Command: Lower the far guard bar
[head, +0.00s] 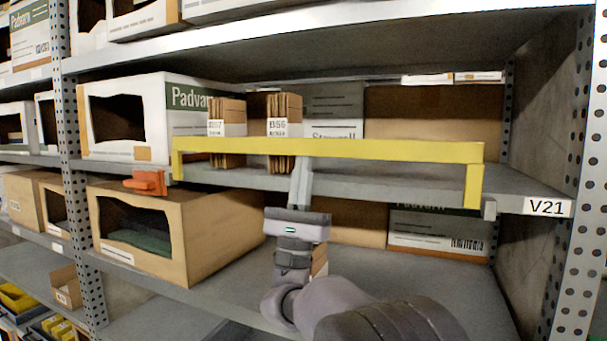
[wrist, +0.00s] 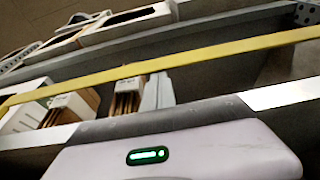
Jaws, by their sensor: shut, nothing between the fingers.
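A yellow guard bar (head: 330,149) runs across the front of the middle shelf, with a short downturned leg at each end. It is the only guard bar I see. It crosses the wrist view as a slanted yellow strip (wrist: 215,52). My gripper (head: 303,168) is shut and empty, its fingers pointing up in front of the shelf edge. The fingertips (wrist: 156,84) meet the lower edge of the bar in both views. I cannot tell whether they touch it or reach behind it.
An orange block (head: 148,182) sits at the shelf edge left of the bar. Brown packets (head: 285,130) stand behind the bar, beside a white Padvarn box (head: 155,115). An open brown carton (head: 175,230) is on the lower shelf. A V21 label (head: 547,207) marks the right end.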

